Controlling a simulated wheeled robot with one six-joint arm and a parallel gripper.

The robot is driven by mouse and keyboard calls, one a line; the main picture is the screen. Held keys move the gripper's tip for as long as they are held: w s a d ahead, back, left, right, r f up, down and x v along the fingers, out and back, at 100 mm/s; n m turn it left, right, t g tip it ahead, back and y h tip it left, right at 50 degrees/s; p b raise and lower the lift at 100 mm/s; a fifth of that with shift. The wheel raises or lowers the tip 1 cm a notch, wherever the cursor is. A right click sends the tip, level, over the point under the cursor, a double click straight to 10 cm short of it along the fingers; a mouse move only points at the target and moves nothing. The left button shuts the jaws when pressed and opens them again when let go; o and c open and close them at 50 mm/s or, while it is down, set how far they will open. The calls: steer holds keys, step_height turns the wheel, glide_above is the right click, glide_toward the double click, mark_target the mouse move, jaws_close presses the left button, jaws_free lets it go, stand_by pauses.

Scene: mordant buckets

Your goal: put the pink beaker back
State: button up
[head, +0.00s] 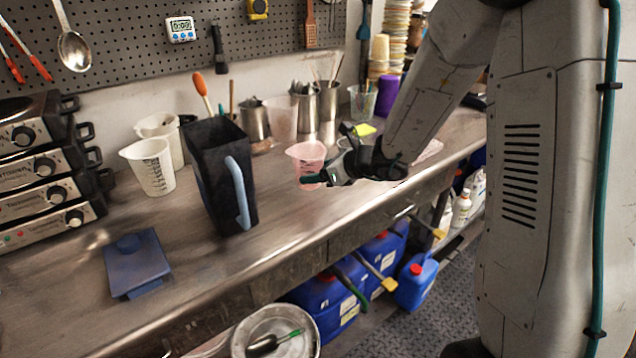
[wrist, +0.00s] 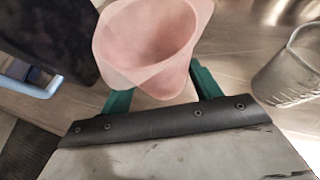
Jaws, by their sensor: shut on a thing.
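The pink beaker (head: 307,163) is translucent and upright over the steel bench, right of the dark pitcher. My gripper (head: 328,171) is shut on it, with a green fingertip showing at its near side. In the wrist view the pink beaker (wrist: 150,42) shows its open mouth, and the green fingers of my gripper (wrist: 160,88) lie on either side of it. It looks empty. I cannot tell whether its base touches the bench. A paler pinkish beaker (head: 283,121) stands farther back near the wall.
A tall dark pitcher (head: 213,165) with a blue handle stands close on the left; it also shows in the wrist view (wrist: 50,35). White measuring jugs (head: 152,170), steel pots (head: 305,108) and a clear beaker (wrist: 290,68) stand around.

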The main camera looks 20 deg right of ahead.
mark_target(318, 185)
steer(key=shift+w+f, duration=0.15)
steer(key=shift+f, duration=1.6)
steer(key=shift+f, duration=0.2)
steer(key=o, duration=1.1)
steer(key=shift+r, duration=0.15)
